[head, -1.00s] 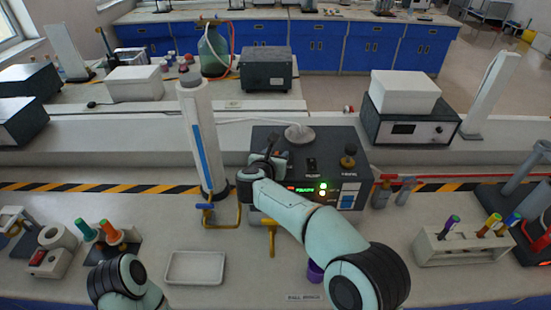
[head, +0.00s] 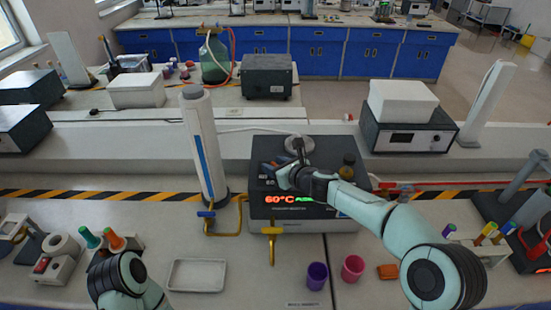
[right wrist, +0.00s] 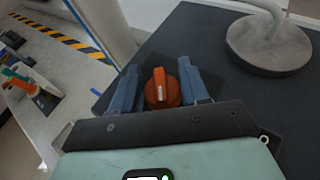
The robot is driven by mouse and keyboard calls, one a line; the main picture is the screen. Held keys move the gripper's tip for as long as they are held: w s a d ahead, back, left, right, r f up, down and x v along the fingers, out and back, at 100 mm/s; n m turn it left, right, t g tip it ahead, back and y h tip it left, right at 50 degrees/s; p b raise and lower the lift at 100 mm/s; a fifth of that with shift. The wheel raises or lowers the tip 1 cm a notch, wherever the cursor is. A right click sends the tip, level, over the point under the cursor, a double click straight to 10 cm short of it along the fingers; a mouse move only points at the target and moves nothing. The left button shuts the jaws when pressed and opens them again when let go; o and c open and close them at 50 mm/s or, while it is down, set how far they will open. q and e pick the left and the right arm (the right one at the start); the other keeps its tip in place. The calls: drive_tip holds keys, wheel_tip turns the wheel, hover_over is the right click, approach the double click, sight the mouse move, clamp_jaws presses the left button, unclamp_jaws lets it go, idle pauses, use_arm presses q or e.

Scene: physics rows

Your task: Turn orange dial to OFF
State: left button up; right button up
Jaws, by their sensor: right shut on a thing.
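The orange dial (right wrist: 160,88) sits on the dark top of the instrument box (head: 340,212). In the right wrist view its raised grip runs roughly up and down the picture, with a pale mark near its lower part. The blue fingers of my right gripper (right wrist: 160,85) stand on either side of the dial, shut on it. In the head view the right gripper (head: 276,166) is at the left of the box top and mostly hides the dial. Lettering beside it is too small to read surely. My left gripper is not in view; only the arm shows at lower left.
The box's display (head: 280,199) reads 60°C in red. A round grey plate (head: 299,145) and a dark-gold knob (head: 348,162) are on the box. A white cylinder (head: 203,145) stands left. Purple (head: 317,276) and pink (head: 352,268) cups and a white tray (head: 196,275) are in front.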

drive_tip(key=n+g+y, duration=0.1)
drive_tip(key=n+g+y+p, duration=0.1)
drive_tip(key=n+p, duration=0.1)
drive_tip(key=shift+w+d+r+g+y, duration=0.1)
drive_tip(key=shift+w+r+g+y, duration=0.15)
drive_tip(key=shift+g+y, duration=0.15)
drive_tip(key=shift+s+f+n+g+y, duration=0.1)
drive_tip(key=shift+n+g+y, duration=0.4)
drive_tip(key=shift+n, duration=0.4)
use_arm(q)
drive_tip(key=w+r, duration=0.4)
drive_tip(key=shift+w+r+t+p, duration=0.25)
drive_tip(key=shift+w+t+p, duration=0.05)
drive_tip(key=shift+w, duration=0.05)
use_arm(e)
drive_tip(key=shift+s+n+g+y, duration=0.1)
drive_tip(key=shift+n+g+y, duration=0.2)
drive_tip(key=shift+n+g, duration=0.4)
drive_tip(key=shift+g, duration=0.4)
drive_tip(key=o, duration=1)
drive_tip(key=shift+f, duration=0.15)
drive_tip(key=shift+c, duration=0.2)
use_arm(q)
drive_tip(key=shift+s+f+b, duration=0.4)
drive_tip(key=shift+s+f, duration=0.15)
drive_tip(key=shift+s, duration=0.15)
use_arm(e)
drive_tip(key=v, duration=1.3)
drive_tip(key=shift+s, duration=0.1)
